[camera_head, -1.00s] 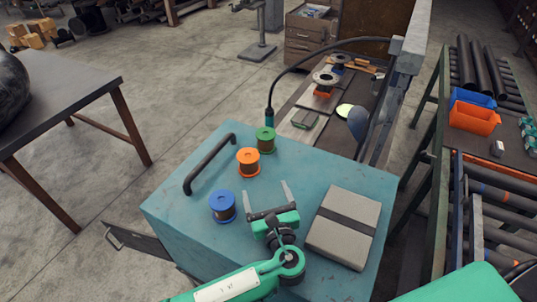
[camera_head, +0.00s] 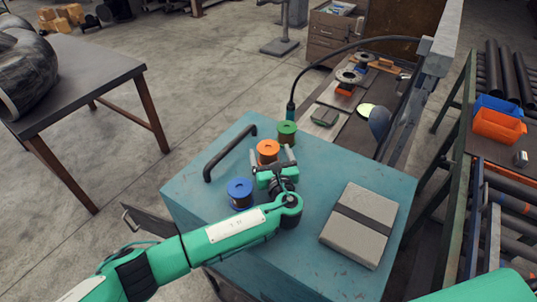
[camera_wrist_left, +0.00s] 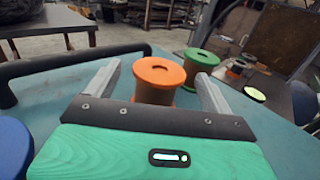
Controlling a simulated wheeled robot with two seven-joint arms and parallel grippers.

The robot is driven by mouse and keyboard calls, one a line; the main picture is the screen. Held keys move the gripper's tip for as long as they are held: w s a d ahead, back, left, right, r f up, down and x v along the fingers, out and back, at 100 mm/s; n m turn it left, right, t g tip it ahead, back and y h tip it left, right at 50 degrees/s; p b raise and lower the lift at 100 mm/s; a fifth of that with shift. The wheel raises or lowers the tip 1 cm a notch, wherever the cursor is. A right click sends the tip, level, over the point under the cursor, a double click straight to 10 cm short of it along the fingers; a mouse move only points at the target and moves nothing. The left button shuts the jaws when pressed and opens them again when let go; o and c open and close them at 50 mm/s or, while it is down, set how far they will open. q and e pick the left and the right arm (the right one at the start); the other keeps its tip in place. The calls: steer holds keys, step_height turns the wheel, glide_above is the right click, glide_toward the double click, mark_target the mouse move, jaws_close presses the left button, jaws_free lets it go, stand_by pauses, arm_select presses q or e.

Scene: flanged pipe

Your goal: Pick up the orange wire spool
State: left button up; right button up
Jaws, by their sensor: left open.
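The orange wire spool (camera_head: 267,150) stands upright on the teal cart top (camera_head: 300,240), between a blue spool and a green spool. My left gripper (camera_head: 272,157) is open right by it, its fingers pointing toward the spool. In the left wrist view the orange spool (camera_wrist_left: 159,80) shows between and beyond the two finger tips of the left gripper (camera_wrist_left: 158,85). The spool's lower part is partly hidden behind the gripper body. Whether the fingers touch it cannot be told. My right gripper is not in view.
The blue spool (camera_head: 240,193) is just left of my gripper. The green spool (camera_head: 287,133) stands behind the orange one. A black handle bar (camera_head: 229,154) lines the cart's left edge. A grey box (camera_head: 360,224) lies at the right, with bare cart top before it.

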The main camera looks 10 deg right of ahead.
arm_select(q)
steer(key=shift+w+f, duration=0.15)
steer(key=shift+w, duration=0.6)
steer(key=shift+s, duration=0.1)
steer(key=c, duration=0.6)
steer(key=shift+r, duration=0.2)
steer(key=c, duration=0.6)
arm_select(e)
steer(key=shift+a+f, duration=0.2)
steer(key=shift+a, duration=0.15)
arm_select(q)
steer(key=shift+r, duration=0.1)
